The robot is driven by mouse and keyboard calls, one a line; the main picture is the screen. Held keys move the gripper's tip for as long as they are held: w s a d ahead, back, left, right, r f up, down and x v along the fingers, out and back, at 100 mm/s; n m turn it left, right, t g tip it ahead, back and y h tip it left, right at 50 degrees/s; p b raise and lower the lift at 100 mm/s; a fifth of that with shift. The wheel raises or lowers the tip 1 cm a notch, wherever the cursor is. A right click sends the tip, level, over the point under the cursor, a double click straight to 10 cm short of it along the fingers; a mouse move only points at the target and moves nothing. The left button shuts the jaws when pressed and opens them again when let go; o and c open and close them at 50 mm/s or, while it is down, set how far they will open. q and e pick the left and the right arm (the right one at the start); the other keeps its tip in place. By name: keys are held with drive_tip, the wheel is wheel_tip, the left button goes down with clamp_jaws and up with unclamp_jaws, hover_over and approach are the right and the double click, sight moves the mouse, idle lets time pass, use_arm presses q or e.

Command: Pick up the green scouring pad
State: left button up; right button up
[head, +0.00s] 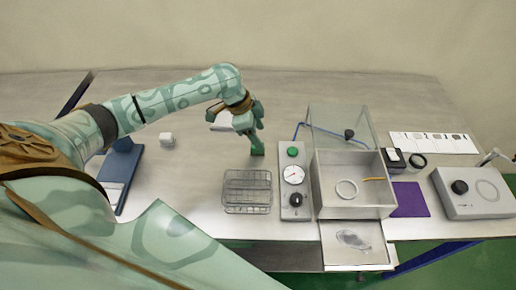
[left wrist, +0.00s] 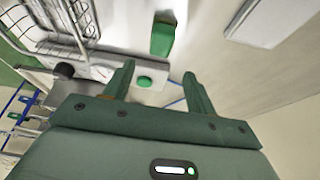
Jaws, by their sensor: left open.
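The green scouring pad (head: 257,149) is a small green block on the grey table, behind the wire rack in the head view. My left gripper (head: 252,132) is just above it, pointing down, and partly overlaps it in that view. In the left wrist view the pad (left wrist: 162,37) lies beyond the tips of my left gripper (left wrist: 157,69), with nothing between the fingers at their tips. The fingers are spread apart and empty. I cannot tell the exact gap between tips and pad. My right gripper is not in view.
A wire rack (head: 247,192) stands in front of the pad. A control panel with a green button (head: 293,152) and a gauge (head: 293,173) is to the right, beside a lidded box (head: 355,204). A white block (head: 166,139) sits left. The table between block and rack is clear.

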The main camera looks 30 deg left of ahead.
sight(254, 152)
use_arm(q)
drive_tip(key=b+x, duration=0.1)
drive_tip(key=x, duration=0.5)
drive_tip(key=shift+s+a+f+b, duration=0.15)
drive_tip(key=shift+s+b, duration=0.05)
drive_tip(key=shift+b, duration=0.2)
drive_tip(key=shift+c, duration=0.9)
drive_tip(key=c, duration=0.9)
